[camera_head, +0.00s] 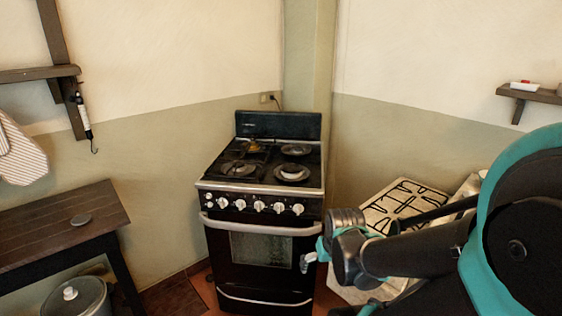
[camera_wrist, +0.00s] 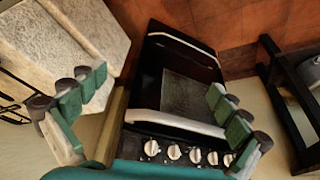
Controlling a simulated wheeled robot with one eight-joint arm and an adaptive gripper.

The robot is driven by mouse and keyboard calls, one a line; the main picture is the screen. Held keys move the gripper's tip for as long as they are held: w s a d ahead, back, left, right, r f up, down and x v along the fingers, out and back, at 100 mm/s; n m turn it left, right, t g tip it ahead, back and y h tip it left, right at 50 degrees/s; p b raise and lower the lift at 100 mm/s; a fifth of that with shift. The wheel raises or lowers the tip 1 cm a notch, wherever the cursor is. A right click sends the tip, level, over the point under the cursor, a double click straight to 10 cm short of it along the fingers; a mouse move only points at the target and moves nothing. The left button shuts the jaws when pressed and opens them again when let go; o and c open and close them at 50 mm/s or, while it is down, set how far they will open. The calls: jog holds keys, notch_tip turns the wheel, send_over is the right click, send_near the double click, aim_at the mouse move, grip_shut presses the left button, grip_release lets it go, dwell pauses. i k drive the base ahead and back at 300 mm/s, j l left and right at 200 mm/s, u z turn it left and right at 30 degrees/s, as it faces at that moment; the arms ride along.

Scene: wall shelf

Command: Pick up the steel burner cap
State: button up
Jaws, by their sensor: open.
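A flat, round grey disc (camera_head: 81,220), which looks like the steel burner cap, lies on the dark wooden table (camera_head: 40,238) at the left of the head view. My gripper (camera_head: 316,254) is in front of the stove's right side, far to the right of the disc and apart from it. In the wrist view my gripper (camera_wrist: 157,86) has its two green-padded fingers spread wide with nothing between them. The disc does not show in the wrist view.
The black stove (camera_head: 262,258) stands in the corner, with burners on top; its knobs and door show in the wrist view (camera_wrist: 188,100). A pale cooktop (camera_head: 375,215) stands at right. A lidded pot (camera_head: 75,300) is under the table. Wall shelves (camera_head: 38,74) hang either side.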

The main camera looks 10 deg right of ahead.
aim_at(82, 219)
jog(key=u, duration=1.55)
